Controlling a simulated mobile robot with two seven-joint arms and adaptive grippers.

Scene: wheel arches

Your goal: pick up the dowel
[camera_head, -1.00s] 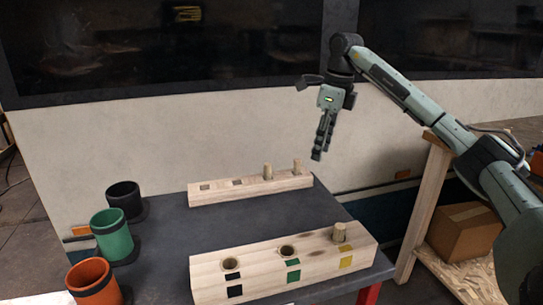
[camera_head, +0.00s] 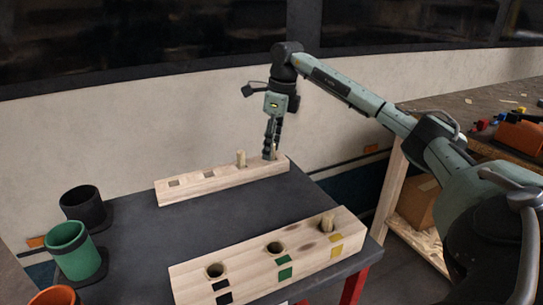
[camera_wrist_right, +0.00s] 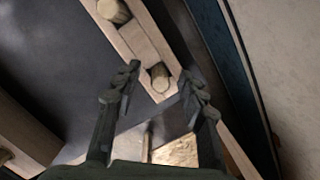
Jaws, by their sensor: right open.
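A light wooden dowel (camera_wrist_right: 159,77) stands upright at the right end of the far wooden block (camera_head: 215,184). In the head view it is mostly hidden by my right gripper (camera_head: 271,153). A second dowel (camera_head: 241,158) stands just left of it and shows at the top of the wrist view (camera_wrist_right: 113,12). My right gripper is open, pointing down above the far block's right end. In the wrist view the end dowel appears between its fingertips. My left gripper is out of view.
Black (camera_head: 83,207), green (camera_head: 72,248) and orange (camera_head: 53,297) cups stand along the left side of the dark table (camera_head: 200,226). The table is clear between the blocks. A pale wall (camera_head: 120,135) rises behind. Wooden shelving (camera_head: 391,190) stands at the right.

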